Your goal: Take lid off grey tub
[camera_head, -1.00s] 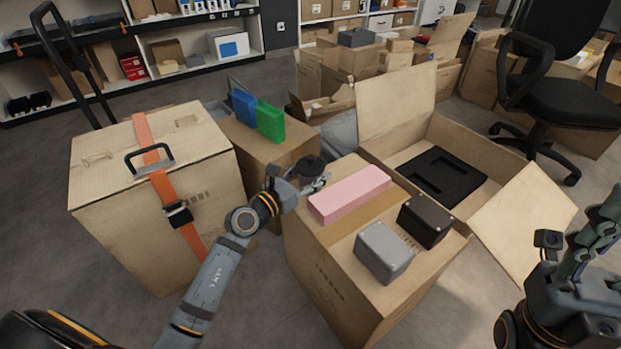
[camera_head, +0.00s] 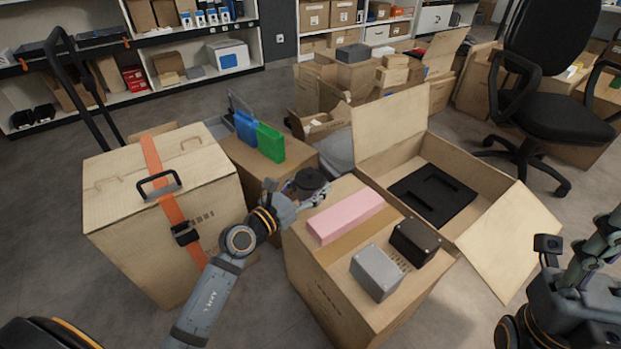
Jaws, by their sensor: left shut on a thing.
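My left gripper (camera_head: 316,196) is beside the far left corner of the front carton, shut on a dark round piece (camera_head: 309,179) that looks like a lid. The piece sits tilted at the fingers, and its contact with them is too small to make out. I cannot clearly make out a grey tub under it. A grey rounded thing (camera_head: 341,152) shows partly on the floor behind the gripper. My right gripper (camera_head: 606,232) is at the right edge, partly cut off, and its fingers are unclear.
The front carton (camera_head: 335,292) bears a pink block (camera_head: 346,215), a black box (camera_head: 415,241) and a grey box (camera_head: 376,273). An open carton (camera_head: 395,168) with black foam stands behind. A strapped carton (camera_head: 120,235) is left; a carton with blue and green items (camera_head: 235,155) stands behind the arm.

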